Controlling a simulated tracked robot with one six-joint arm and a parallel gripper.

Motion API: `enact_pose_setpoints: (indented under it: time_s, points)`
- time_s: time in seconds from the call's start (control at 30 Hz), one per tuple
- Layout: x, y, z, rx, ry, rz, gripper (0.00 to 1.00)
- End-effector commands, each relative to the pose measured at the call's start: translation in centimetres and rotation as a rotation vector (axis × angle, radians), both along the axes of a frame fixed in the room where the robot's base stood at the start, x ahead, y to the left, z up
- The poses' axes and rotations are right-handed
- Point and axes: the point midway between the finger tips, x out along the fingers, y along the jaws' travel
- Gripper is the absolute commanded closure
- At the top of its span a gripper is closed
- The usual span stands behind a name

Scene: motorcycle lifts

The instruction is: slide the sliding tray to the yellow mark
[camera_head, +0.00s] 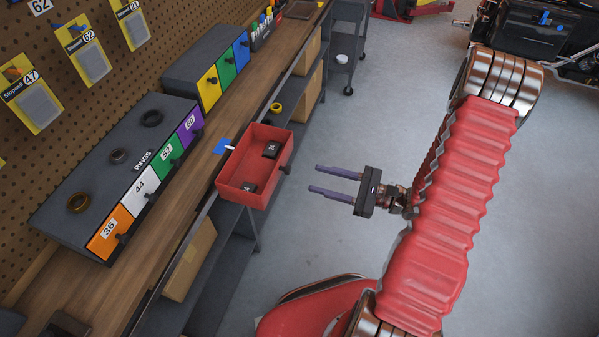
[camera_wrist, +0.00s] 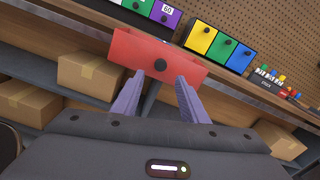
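The red sliding tray (camera_head: 240,195) sits at the front edge of the wooden bench, with small black boxes inside. A dark round knob (camera_head: 286,169) is on its front wall. A white pointer (camera_head: 229,147) at its rear lies by a blue mark (camera_head: 222,145). A round yellow thing (camera_head: 276,108) lies farther along the bench; I cannot tell whether it is the yellow mark. My gripper (camera_head: 314,178) is open and empty, its fingers pointing at the tray front, apart from the knob. In the wrist view the knob (camera_wrist: 160,66) appears between and beyond the fingertips (camera_wrist: 160,78).
A drawer box with orange, white, green and purple fronts (camera_head: 146,188) stands left of the tray. Another with yellow, green and blue fronts (camera_head: 225,72) stands behind. Cardboard boxes (camera_head: 190,260) fill the shelves below. Open floor (camera_head: 330,120) lies around my gripper.

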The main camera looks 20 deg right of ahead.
Motion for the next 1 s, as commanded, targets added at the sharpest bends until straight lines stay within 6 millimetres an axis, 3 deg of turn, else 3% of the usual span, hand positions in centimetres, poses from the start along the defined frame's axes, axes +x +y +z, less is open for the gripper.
enact_pose_setpoints:
  time_s: [0.6, 1.0]
  points:
    - [4.0, 5.6, 0.0, 0.0, 0.0, 0.002, 0.6]
    - [4.4, 6.0, 0.0, 0.0, 0.0, 0.0, 0.6]
